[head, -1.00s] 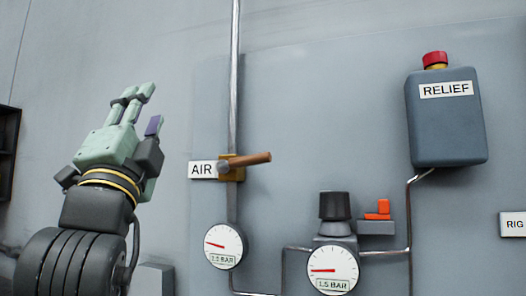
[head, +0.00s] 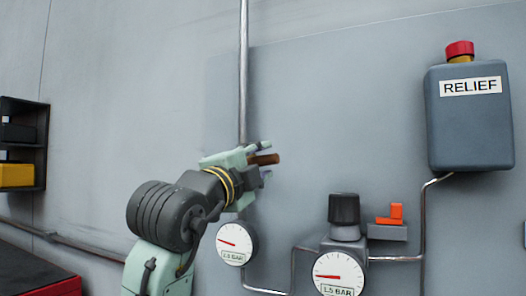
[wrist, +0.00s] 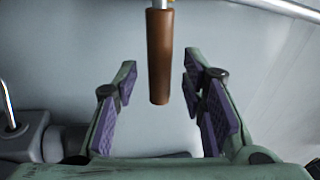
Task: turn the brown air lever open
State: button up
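My gripper and forearm hide the lever's pivot and the AIR label. In the wrist view the lever (wrist: 160,58) runs from the top edge down into the gap between the two purple finger pads of my gripper (wrist: 161,95). The fingers are open, and wall shows between the lever and the pads on both sides.
A gauge (head: 236,243) sits just below my gripper. A second gauge (head: 338,273), a dark knob (head: 344,211) and an orange lever (head: 391,214) are to the right. The RELIEF tank (head: 470,125) hangs at upper right. A shelf (head: 22,146) is at far left.

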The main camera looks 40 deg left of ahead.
jog(key=shift+x, duration=0.95)
jog(key=shift+c, duration=0.3)
grip_shut()
